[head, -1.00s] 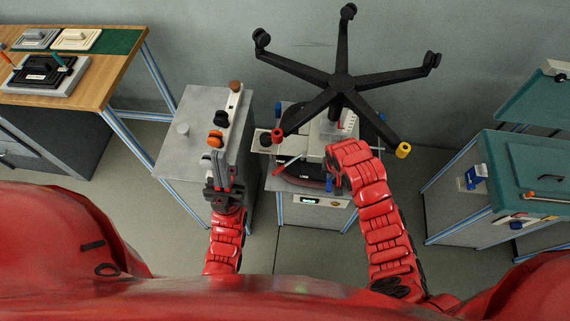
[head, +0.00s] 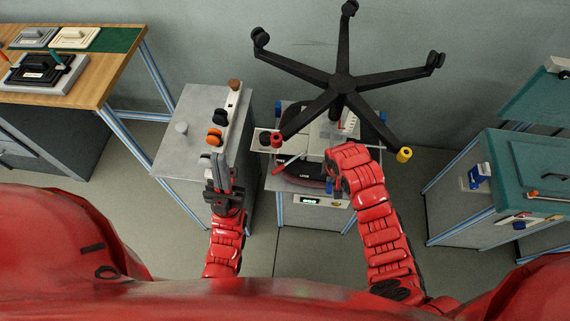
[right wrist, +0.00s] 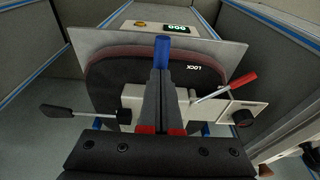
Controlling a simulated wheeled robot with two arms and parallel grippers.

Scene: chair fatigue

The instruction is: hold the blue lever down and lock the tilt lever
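The chair mechanism sits on the underside of a black seat (right wrist: 110,82) on the middle stand. In the right wrist view the blue lever (right wrist: 162,48) shows at the tips of my right gripper (right wrist: 162,72). Its fingers are close together; I cannot tell whether they grip or just touch the lever. The tilt lever (right wrist: 242,80), a pale rod with a red handle, points up and right near the word LOCK; it shows in the head view too (head: 279,170). My left gripper (head: 221,168) is over the grey cabinet's right edge, left of and apart from the tilt lever.
A black five-legged chair base (head: 342,82) rises over the stand. The grey cabinet (head: 180,155) carries several knobs. A wooden bench (head: 100,85) is at the left, teal-topped units (head: 540,165) at the right. A black-handled lever (right wrist: 62,111) sticks out left of the mechanism.

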